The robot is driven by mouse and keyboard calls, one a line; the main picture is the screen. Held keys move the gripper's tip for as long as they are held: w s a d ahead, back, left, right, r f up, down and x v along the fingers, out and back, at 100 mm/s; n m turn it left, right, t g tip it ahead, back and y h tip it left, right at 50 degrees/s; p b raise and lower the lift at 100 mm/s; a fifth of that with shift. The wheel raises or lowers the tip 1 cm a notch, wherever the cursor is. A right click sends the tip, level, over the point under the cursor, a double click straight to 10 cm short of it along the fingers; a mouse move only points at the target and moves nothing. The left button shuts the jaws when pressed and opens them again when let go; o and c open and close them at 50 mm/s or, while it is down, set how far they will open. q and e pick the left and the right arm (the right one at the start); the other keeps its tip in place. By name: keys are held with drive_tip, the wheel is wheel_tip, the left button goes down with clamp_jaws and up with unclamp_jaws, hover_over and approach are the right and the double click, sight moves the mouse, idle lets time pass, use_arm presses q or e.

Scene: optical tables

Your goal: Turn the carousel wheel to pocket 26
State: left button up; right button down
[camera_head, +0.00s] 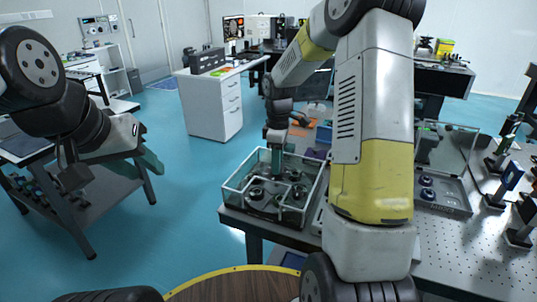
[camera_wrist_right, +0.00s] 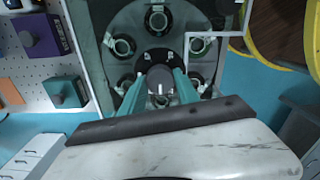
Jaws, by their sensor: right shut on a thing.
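The carousel wheel (camera_wrist_right: 124,78) is a dark disc with several round metal-rimmed pockets, seen from above in the right wrist view. It sits inside a clear-walled box (camera_head: 233,199) on the table in the head view. My right gripper (camera_wrist_right: 161,76) is over the wheel's middle, its teal fingers shut on the grey central knob (camera_wrist_right: 160,88). In the head view the right gripper (camera_head: 277,158) reaches down into the box. The pocket numbers are too small to read.
My right arm hides part of the table behind the box. A perforated optical table (camera_head: 455,250) with mounted optics lies at right, and another clear-lidded box (camera_head: 445,192) stands on it. A grey cart (camera_head: 110,190) stands at left. A white cabinet (camera_head: 212,103) stands further back.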

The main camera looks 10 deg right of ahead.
drive_tip(key=shift+n, duration=2.4)
drive_tip(key=shift+w+n, duration=0.1)
drive_tip(key=shift+n, duration=6.6)
drive_tip(key=c, duration=0.9)
unclamp_jaws()
drive_tip(key=shift+r, duration=0.1)
